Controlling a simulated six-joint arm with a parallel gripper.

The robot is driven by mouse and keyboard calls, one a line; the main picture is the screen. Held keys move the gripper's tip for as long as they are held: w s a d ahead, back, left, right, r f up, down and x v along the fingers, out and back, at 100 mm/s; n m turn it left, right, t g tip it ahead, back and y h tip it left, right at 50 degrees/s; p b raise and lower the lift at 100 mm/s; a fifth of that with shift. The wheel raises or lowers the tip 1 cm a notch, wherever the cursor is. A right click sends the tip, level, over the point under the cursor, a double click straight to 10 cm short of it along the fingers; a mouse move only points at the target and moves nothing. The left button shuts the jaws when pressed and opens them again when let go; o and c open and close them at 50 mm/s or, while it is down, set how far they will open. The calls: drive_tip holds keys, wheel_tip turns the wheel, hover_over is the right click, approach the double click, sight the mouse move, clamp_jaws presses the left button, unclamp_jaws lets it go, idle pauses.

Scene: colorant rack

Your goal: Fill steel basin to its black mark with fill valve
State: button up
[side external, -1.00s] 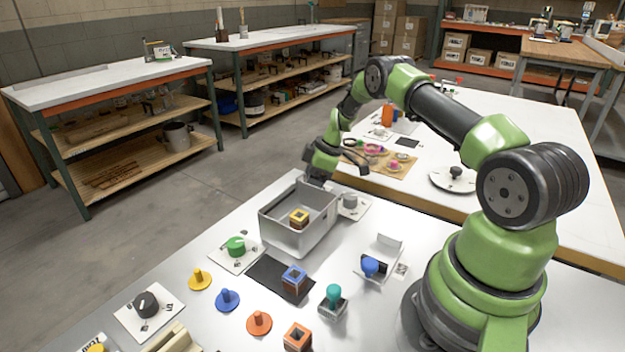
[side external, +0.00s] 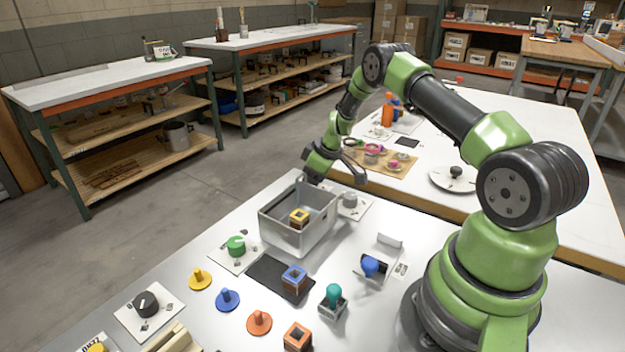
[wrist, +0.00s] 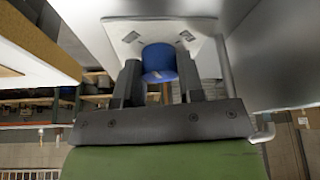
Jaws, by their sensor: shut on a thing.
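The steel basin (side external: 283,235) stands open on the grey bench, with a yellow-topped square block (side external: 299,216) inside. I cannot make out a water level or the black mark. In the wrist view my gripper (wrist: 158,84) is shut on a blue knob (wrist: 158,60), one finger on each side. The knob sits on a white plate (wrist: 122,38) with small dark pictures. This looks like a valve; its label is unreadable.
A grey knob (side external: 349,199) on a white plate stands close right of the basin. A green knob (side external: 236,245) is at its left. A blue-topped block (side external: 293,277) and a teal-handled stamp (side external: 333,296) stand in front. The second table (side external: 515,150) is behind.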

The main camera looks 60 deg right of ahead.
drive_tip(key=o, duration=0.9)
drive_tip(key=v, duration=1)
drive_tip(key=shift+s, duration=0.1)
